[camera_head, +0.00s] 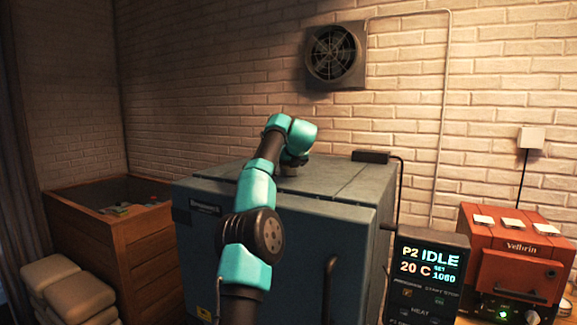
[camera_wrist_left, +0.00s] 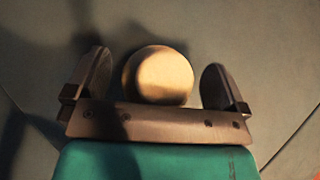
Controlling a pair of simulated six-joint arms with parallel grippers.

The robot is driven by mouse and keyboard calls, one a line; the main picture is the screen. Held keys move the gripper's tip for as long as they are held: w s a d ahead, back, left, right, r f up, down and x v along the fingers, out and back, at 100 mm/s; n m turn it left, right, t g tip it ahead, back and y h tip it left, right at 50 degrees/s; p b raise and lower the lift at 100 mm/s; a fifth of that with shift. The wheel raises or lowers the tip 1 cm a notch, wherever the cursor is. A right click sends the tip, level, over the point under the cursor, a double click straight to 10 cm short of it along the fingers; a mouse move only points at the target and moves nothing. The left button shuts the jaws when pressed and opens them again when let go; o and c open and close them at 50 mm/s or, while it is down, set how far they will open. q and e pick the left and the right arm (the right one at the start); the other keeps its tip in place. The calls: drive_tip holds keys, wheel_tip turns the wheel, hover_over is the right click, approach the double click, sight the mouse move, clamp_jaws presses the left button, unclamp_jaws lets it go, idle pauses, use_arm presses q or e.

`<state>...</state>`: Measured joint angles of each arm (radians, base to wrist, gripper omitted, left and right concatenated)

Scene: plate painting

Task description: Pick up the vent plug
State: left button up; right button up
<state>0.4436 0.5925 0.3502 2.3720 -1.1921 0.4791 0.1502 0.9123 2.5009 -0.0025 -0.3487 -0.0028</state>
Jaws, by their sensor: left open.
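The vent plug, a round tan knob (camera_wrist_left: 158,75), shows in the left wrist view on the grey top of the kiln. My left gripper (camera_wrist_left: 157,66) is open, with one finger on each side of the plug and a visible gap on both sides. In the head view my left gripper (camera_head: 294,162) is low over the kiln top, and a small pale part of the plug (camera_head: 288,171) shows beneath it. The wrist and gripper hide most of the plug there. My right gripper is not in view.
The grey kiln (camera_head: 345,235) has a black box (camera_head: 370,157) at its back right. A controller (camera_head: 428,275) reading IDLE and 20 C stands right, near a red Velbrin machine (camera_head: 515,255). A wooden crate (camera_head: 130,245) is left. The kiln top around the gripper is mostly clear.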

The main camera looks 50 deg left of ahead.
use_arm(q)
drive_tip(key=shift+c, duration=0.5)
drive_tip(key=c, duration=0.9)
drive_tip(key=shift+s+r, duration=0.1)
